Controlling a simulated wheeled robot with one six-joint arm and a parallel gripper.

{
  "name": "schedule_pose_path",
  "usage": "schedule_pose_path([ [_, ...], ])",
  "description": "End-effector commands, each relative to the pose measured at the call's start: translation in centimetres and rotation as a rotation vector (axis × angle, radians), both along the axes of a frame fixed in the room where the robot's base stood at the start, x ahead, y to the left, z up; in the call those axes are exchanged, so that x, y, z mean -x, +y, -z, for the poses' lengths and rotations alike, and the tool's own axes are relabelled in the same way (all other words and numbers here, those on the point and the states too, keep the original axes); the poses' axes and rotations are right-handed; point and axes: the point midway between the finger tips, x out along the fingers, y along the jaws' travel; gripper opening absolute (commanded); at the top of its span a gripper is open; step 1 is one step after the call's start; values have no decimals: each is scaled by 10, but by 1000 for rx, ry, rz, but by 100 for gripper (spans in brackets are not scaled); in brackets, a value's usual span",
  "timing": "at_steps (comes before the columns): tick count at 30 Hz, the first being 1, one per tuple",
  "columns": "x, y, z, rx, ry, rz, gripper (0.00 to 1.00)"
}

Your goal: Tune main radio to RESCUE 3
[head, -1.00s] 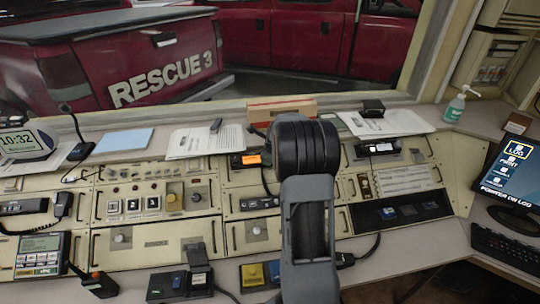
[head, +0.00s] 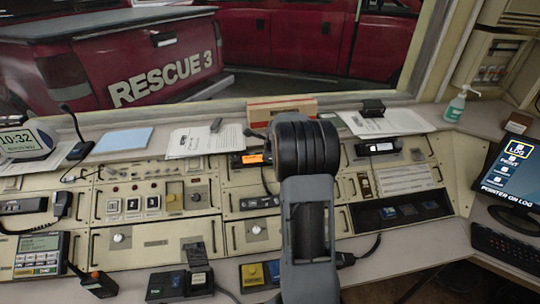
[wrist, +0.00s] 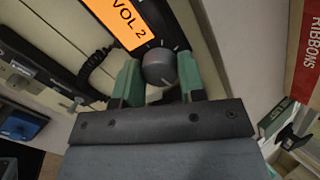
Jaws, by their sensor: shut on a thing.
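The radio (head: 252,158) with a small orange display sits on the console, left of my arm in the head view. In the wrist view its orange display (wrist: 131,20) reads "VOL 2", tilted in the picture. A round grey knob (wrist: 158,66) is beside the display. My gripper (wrist: 159,80) is shut on this knob, one green finger on each side. In the head view my own arm hides the gripper and the knob. The words "RESCUE 3" (head: 162,77) are on a red truck outside the window.
A second radio unit (head: 380,147) is right of my arm. A red and cream box (head: 281,109) stands behind the radio, near the window. Papers (head: 200,142) lie to the left. A coiled black cord (wrist: 92,62) runs near the gripper. A monitor (head: 512,171) is at far right.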

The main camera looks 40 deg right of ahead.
Motion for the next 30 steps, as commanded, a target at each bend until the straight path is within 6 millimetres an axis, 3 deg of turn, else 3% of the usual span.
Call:
schedule_pose_path([
  [18,0,1,2,265,130,-456,13],
  [30,0,1,1,358,175,-615,13],
])
